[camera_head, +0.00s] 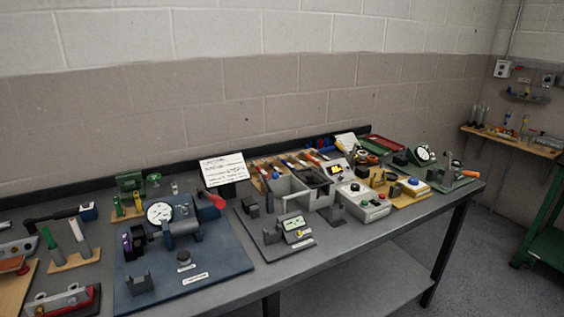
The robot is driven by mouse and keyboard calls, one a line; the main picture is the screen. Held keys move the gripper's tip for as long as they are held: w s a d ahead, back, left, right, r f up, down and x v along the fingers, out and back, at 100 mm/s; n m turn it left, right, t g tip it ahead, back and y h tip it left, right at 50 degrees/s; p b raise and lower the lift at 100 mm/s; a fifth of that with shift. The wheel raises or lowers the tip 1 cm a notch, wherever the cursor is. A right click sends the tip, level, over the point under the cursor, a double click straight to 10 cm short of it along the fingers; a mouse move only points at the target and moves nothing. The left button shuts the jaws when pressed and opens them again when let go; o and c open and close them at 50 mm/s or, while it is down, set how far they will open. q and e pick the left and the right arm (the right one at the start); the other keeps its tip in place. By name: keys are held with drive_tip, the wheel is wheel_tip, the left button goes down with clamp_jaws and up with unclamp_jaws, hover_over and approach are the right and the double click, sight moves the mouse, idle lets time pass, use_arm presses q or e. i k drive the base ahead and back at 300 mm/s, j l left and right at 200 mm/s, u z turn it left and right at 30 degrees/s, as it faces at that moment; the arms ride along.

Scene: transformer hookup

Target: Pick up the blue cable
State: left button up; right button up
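I cannot make out a clear blue cable in the head view. Small dark-blue items (324,144) lie at the back of the grey workbench (222,298), right of the middle. They are too small to tell whether one is a cable. Neither of my grippers shows in the view.
A blue board (222,262) with a round gauge (159,213) and a motor-like cylinder fills the left middle. A white card (224,169) stands behind it. Grey bins (290,190) and a control box (364,203) crowd the right half. Little bench surface is free.

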sight(289, 166)
drive_tip(key=i+l+u, duration=0.15)
drive_tip(key=l, duration=0.2)
drive_tip(key=i+l+u, duration=0.1)
drive_tip(key=l, duration=0.25)
drive_tip(key=i+l+u, duration=0.15)
drive_tip(key=i+l, duration=0.1)
drive_tip(key=l, duration=0.1)
